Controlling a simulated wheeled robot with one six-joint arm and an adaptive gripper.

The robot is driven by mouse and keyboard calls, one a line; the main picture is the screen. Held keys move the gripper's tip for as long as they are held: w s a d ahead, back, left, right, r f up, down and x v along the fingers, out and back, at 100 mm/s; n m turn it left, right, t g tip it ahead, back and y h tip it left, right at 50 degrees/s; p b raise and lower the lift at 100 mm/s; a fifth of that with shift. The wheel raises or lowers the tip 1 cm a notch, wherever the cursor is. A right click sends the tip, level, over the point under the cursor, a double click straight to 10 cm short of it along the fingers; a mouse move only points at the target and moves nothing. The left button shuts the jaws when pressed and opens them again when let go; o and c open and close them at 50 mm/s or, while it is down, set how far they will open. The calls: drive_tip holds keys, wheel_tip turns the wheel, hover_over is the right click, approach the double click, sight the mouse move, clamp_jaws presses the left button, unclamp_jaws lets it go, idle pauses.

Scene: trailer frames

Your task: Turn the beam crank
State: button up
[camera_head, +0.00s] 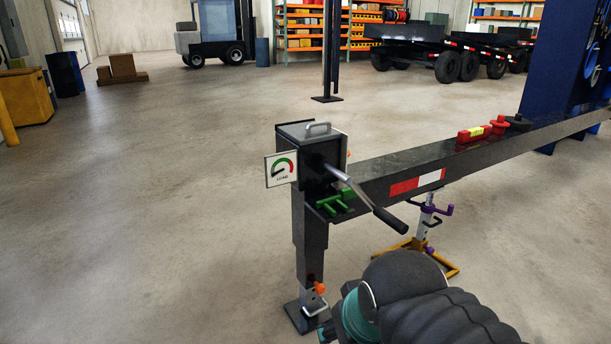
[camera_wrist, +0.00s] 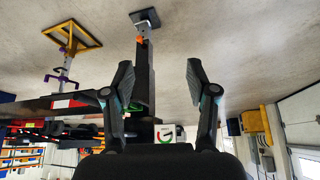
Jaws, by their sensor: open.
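The beam crank is a silver rod (camera_head: 349,185) with a black grip (camera_head: 390,219). It juts from the dark jack housing (camera_head: 305,137) at the beam's near end and slopes down to the right. A load gauge (camera_head: 281,168) is on the housing's left side. The gauge also shows in the upside-down wrist view (camera_wrist: 168,134). My gripper (camera_wrist: 160,78) is open, and nothing shows held between its fingers. In that view the jack leg (camera_wrist: 144,75) appears beyond and between the fingers. I cannot make out the crank there. In the head view my arm hides the gripper's fingers.
The long dark beam (camera_head: 420,170) runs right, carrying a red level (camera_head: 474,134). A jack stand with a yellow base (camera_head: 440,262) stands under it. The leg's foot plate (camera_head: 300,318) is on the floor. A green bracket (camera_head: 335,205) is below the crank. Floor to the left is clear.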

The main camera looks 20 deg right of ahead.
drive_tip(key=shift+d, duration=0.1)
idle(0.4)
drive_tip(key=m+t+y+b, duration=0.5)
drive_tip(key=m+t+b, duration=0.65)
drive_tip(key=m, duration=2.05)
approach(392, 221)
drive_tip(key=x, duration=0.7)
drive_tip(key=d+f+x, duration=0.1)
drive_tip(key=x, duration=0.3)
drive_tip(key=shift+w+d, duration=0.1)
drive_tip(key=shift+w, duration=0.05)
